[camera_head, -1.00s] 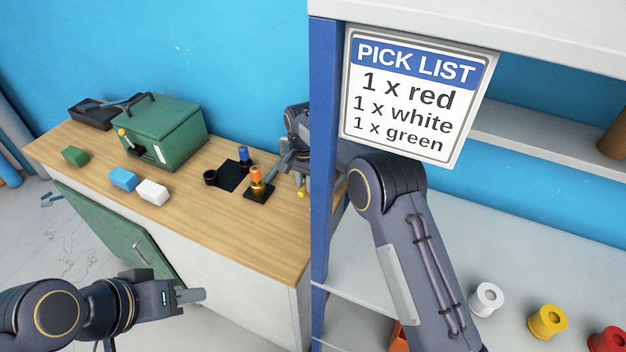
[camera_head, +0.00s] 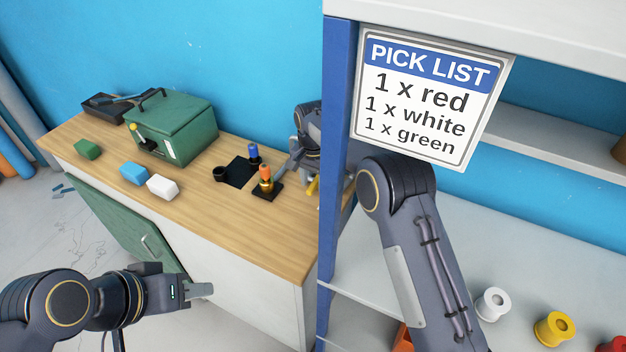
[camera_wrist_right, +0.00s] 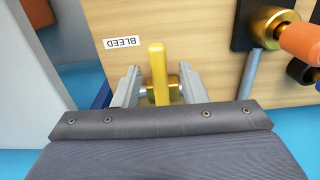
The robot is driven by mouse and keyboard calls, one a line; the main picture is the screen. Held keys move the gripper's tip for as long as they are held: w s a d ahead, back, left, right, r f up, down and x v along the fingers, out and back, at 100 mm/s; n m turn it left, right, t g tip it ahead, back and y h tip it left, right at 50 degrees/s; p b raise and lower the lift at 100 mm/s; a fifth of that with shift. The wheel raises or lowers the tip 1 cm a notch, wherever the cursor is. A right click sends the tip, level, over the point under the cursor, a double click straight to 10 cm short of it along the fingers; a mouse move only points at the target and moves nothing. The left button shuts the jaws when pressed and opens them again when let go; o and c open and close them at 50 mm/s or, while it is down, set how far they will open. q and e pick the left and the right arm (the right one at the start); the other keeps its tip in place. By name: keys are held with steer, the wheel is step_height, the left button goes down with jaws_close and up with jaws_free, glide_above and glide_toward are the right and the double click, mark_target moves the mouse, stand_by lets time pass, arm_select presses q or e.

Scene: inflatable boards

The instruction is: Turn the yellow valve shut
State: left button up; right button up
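The yellow valve lever (camera_wrist_right: 158,75) stands on the wooden board beside a white BLEED label (camera_wrist_right: 124,43), with a brass fitting at its base. My right gripper (camera_wrist_right: 160,77) is open, its two fingers on either side of the lever with a visible gap to each. In the head view, a small bit of the yellow lever (camera_head: 313,187) shows at the counter's right end, partly hidden by the gripper and the blue post. My left gripper (camera_head: 202,290) is in front of the counter, away from the valve; its fingers overlap in this view.
Close to the valve stands an orange-handled brass valve (camera_head: 265,180), also at the wrist view's right (camera_wrist_right: 298,42). A blue-topped part (camera_head: 253,152) is behind it. A blue shelf post (camera_head: 338,130) stands beside my right arm. A green box (camera_head: 180,125) sits farther left on the counter (camera_head: 215,205).

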mark_target(313, 184)
steer(key=shift+r+b, duration=0.4)
steer(key=shift+r, duration=3.5)
